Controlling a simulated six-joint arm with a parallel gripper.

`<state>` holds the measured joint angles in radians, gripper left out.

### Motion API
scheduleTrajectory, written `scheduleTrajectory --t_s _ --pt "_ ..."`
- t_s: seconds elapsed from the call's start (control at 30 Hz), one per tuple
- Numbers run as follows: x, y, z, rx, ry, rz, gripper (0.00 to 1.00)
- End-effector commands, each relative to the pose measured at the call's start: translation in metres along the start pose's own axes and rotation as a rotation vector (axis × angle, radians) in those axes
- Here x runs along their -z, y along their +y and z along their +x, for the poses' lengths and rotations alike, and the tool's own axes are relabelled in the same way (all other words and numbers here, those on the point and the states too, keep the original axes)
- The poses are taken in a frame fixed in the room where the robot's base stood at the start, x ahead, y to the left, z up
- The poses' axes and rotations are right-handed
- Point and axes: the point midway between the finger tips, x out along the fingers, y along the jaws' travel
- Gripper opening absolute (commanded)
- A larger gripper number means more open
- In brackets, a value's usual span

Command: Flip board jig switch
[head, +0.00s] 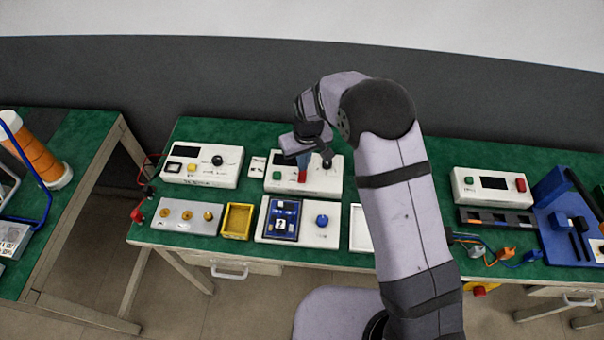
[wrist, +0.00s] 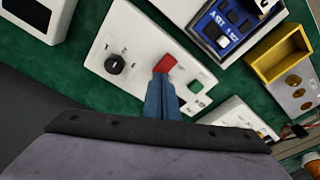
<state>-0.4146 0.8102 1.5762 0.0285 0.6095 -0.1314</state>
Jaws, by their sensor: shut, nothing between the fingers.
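A white box (head: 325,184) stands at the back of the green bench, with a red switch or lever (head: 302,177), a black knob and a green button. The red part also shows in the wrist view (wrist: 165,63), between the black knob (wrist: 115,63) and the green button (wrist: 196,87). My gripper (head: 303,168) is shut and empty, its blue fingers pointing down at the red part. In the wrist view its tips (wrist: 161,84) overlap the red part's edge; I cannot tell whether they touch. In front sits a blue board panel (head: 270,230) on a white box with a blue knob (head: 322,220).
A white box with a screen and black knob (head: 203,182) stands left. A yellow tray (head: 226,232) and a grey plate with yellow knobs (head: 160,225) lie in front of it. My arm hides the bench right of the white box. Farther right is a blue fixture (head: 556,222).

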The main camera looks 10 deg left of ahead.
Motion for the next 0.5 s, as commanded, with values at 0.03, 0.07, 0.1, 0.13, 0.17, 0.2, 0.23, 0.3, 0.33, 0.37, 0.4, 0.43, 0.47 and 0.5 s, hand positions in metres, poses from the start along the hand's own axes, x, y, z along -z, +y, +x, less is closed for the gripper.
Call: scheduleTrajectory --t_s 0.03,0.07,0.1,0.13,0.17,0.2,0.23,0.3,0.33,0.37,0.4,0.43,0.47,0.5 --pt "0.002 0.0 -0.007 0.0 0.002 0.0 0.0" --pt "0.002 0.0 -0.01 0.0 0.002 0.0 0.0" --pt "0.003 0.0 -0.013 0.0 0.002 0.0 0.0" --pt "0.003 0.0 -0.015 0.0 0.003 0.0 0.0" --pt "0.003 0.0 -0.017 0.0 0.003 0.0 0.0" --pt "0.004 0.0 -0.02 0.0 0.003 0.0 0.0" --pt "0.004 0.0 -0.022 0.0 0.003 0.0 0.0" --pt "0.005 0.0 -0.027 -0.001 0.004 0.0 0.0" --pt "0.005 0.0 -0.029 -0.001 0.004 0.0 0.0" --pt "0.006 0.0 -0.031 0.0 0.003 0.0 0.0" --pt "0.006 0.0 -0.034 0.0 0.003 0.0 0.0" --pt "0.006 0.0 -0.036 0.0 0.003 0.0 0.0" --pt "0.007 0.0 -0.038 0.0 0.003 0.0 0.0" --pt "0.007 0.0 -0.041 0.0 0.003 0.0 0.0"
